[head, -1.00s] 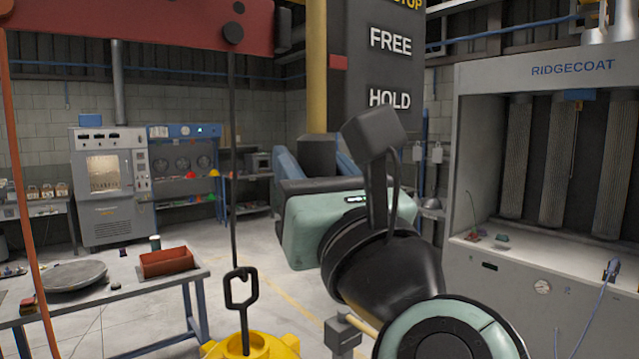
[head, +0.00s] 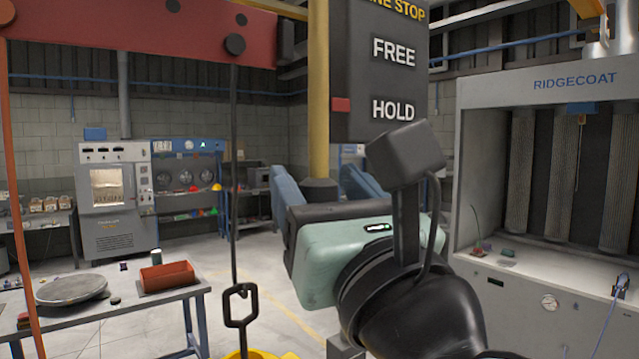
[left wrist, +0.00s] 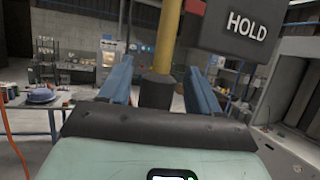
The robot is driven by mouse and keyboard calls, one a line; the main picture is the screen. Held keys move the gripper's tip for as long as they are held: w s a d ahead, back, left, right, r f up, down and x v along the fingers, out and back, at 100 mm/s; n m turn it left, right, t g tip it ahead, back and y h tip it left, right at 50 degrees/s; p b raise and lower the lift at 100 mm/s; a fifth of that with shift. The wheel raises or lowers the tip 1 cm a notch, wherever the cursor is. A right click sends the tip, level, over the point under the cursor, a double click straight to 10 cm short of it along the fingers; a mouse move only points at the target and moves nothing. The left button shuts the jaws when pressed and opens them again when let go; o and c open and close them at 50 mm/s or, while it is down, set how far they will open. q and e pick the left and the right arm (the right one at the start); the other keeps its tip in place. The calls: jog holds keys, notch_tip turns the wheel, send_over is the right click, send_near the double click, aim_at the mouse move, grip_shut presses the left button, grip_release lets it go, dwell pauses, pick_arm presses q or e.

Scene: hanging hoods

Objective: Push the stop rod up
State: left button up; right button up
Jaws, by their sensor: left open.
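A yellow rod (head: 318,100) hangs upright beside the dark panel (head: 355,60) marked FREE and HOLD; I take it as the stop rod. Its dark, wider lower end (head: 320,190) shows above my left gripper. A red marker (head: 341,104) at the panel's left edge is about level with HOLD. My left gripper (head: 322,183) is open, its blue fingers on either side of the dark end. The left wrist view shows the dark end (left wrist: 156,92) between the spread fingers. Whether they touch it, I cannot tell. My right gripper is not in view.
A black hanging rod with a hook link (head: 240,305) hangs from a red beam (head: 140,35) left of my arm. A table (head: 130,310) with a red tray stands at left. A RIDGECOAT booth (head: 580,84) stands at right.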

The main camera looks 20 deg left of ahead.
pick_arm(q)
jog(key=b+v, duration=0.2)
jog(key=v, duration=0.9)
jog(key=shift+b, duration=0.35)
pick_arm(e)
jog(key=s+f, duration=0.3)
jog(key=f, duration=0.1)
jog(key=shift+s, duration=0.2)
pick_arm(q)
jog(key=shift+a+f, duration=0.1)
